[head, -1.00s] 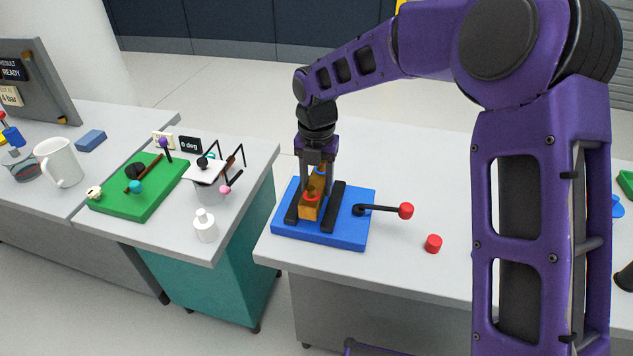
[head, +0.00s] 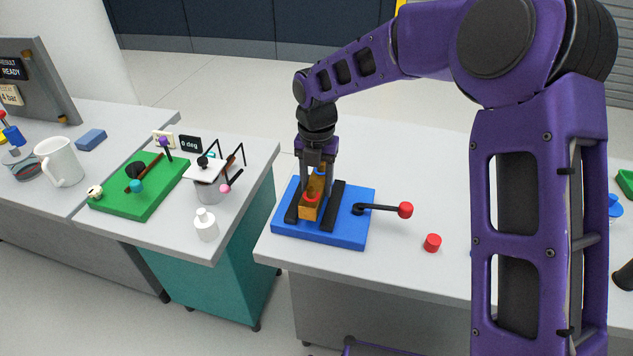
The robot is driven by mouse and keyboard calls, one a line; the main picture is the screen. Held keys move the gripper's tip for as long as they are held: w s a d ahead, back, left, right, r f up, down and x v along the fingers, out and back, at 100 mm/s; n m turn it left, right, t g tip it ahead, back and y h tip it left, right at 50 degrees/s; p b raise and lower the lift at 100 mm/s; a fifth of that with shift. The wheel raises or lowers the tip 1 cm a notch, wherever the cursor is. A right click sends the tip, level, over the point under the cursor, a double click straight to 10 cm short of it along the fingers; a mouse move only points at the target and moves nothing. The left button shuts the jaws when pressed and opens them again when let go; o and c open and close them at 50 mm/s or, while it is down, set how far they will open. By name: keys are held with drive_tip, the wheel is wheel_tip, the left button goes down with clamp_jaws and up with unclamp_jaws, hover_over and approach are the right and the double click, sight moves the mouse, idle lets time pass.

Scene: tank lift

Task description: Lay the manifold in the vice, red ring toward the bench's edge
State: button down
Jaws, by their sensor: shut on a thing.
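The manifold (head: 307,211) is an orange-brown block lying between the two black jaws of the vice. Its red ring (head: 311,197) is on the end toward the bench's near edge, and a bit of blue shows at its far end. The vice has a blue base (head: 345,234), black jaws (head: 332,208) and a lever with a red knob (head: 405,210) out to the right. My gripper (head: 316,188) points down over the vice and is shut on the manifold, behind the red ring. Whether the manifold touches the vice floor is hidden.
A red cap (head: 432,243) lies on the bench right of the vice. A gap separates the benches.

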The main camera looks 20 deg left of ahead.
drive_tip(key=shift+f+b, duration=0.3)
drive_tip(key=shift+f, duration=0.35)
drive_tip(key=shift+c, duration=1.2)
unclamp_jaws()
drive_tip(key=shift+f, duration=0.1)
wheel_tip(320, 180, up, 18)
drive_tip(key=p, duration=0.1)
drive_tip(key=shift+f+p, duration=0.2)
drive_tip(key=shift+p, duration=0.1)
